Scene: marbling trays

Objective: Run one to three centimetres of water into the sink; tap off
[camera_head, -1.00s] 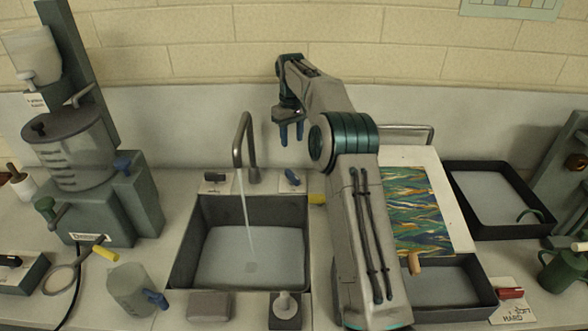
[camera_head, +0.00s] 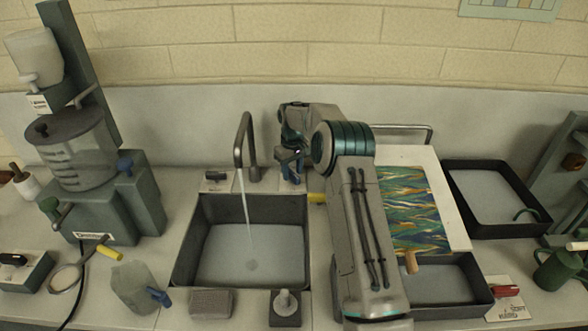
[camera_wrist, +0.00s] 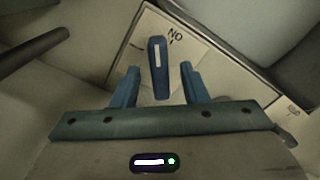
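The dark sink (camera_head: 186,262) stands in the counter. The tap spout (camera_head: 240,150) arches over its back edge, and a thin stream of water (camera_head: 246,215) falls into it. Pale water (camera_head: 225,250) covers the sink floor; I cannot read its depth. In the wrist view a blue lever handle (camera_wrist: 158,68) on a labelled plate lies between the two blue fingers of my gripper (camera_wrist: 158,88). The fingers are apart, with gaps on both sides of the lever. In the head view my gripper (camera_head: 291,170) is down at the right tap control, which it mostly hides.
A second control with a dark lever (camera_head: 215,176) sits left of the spout. A grey sponge (camera_head: 211,303) and a stopper on a block (camera_head: 285,308) lie at the sink's front edge. A marbled sheet on a board (camera_head: 450,195) and dark trays (camera_head: 530,232) stand to the right.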

